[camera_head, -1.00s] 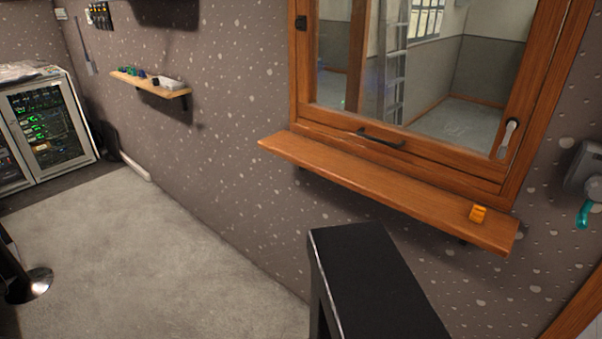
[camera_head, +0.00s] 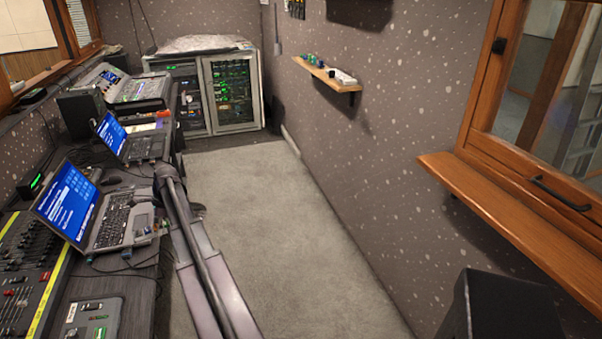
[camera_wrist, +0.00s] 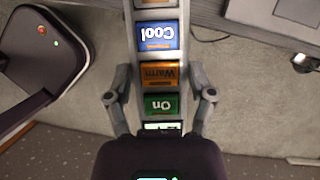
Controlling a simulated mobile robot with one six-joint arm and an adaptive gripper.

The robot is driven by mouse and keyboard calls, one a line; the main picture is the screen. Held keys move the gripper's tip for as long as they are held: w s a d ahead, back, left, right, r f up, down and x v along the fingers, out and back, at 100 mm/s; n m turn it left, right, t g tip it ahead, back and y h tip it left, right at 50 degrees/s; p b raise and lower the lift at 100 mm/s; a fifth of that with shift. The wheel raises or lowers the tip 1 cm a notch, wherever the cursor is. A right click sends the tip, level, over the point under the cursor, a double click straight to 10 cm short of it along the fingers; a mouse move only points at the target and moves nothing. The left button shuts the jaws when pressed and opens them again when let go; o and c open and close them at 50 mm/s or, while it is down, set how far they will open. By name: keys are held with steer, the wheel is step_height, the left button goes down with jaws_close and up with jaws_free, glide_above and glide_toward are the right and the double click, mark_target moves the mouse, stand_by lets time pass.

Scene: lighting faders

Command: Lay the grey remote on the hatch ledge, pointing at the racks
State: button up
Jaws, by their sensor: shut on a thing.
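The grey remote (camera_wrist: 152,58) shows in the wrist view, with coloured keys lettered "Cool", "Warm" and "On", upside down in the picture. My gripper (camera_wrist: 163,97) is shut on it, one finger on each side. The remote's lower end is hidden behind my gripper's dark body. The wooden hatch ledge (camera_head: 520,222) runs under the hatch window at the right of the head view. The part of it in sight is bare, and its near end is cut off. The racks (camera_head: 232,98) stand at the far end of the room, with green lights.
A desk with laptops (camera_head: 75,205) and a mixing console (camera_head: 28,260) lines the left. A small wall shelf (camera_head: 327,77) holds several small things. A black box-shaped object (camera_head: 505,310) stands under the ledge. The carpet (camera_head: 265,220) between is clear.

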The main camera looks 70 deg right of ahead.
steer(key=s+d+r+n+p, duration=0.2)
steer(key=s+d+r+p, duration=0.1)
steer(key=s+d, duration=0.8)
steer(key=s+d+r+n+g+p, duration=0.1)
steer(key=s+d+r+n+p, duration=0.3)
steer(key=s, duration=0.8)
steer(key=s+d+r+g+y+p, duration=0.1)
steer(key=s+d, duration=0.4)
steer(key=s, duration=0.7)
steer(key=s+d+r+n+g+p, duration=0.1)
steer(key=s+d+r+n+p, duration=0.3)
steer(key=s, duration=0.9)
steer(key=s+a+r+n+g+p, duration=0.1)
steer(key=s+r+p, duration=0.1)
steer(key=s, duration=1.1)
steer(key=s+a+r+n+p, duration=0.1)
steer(key=s+r+p, duration=0.15)
steer(key=s, duration=0.95)
steer(key=s+a+r+n+p, duration=0.1)
steer(key=s+a, duration=0.3)
steer(key=s, duration=0.3)
steer(key=s+a+r+n+g+p, duration=0.1)
steer(key=s+a, duration=0.3)
steer(key=s, duration=0.4)
steer(key=s+a+r+n+h+p, duration=0.1)
steer(key=s+a+r+p, duration=0.2)
steer(key=s, duration=0.4)
steer(key=shift+s+a+r+g, duration=0.25)
steer(key=shift+s+a+g, duration=0.05)
steer(key=shift+a, duration=0.1)
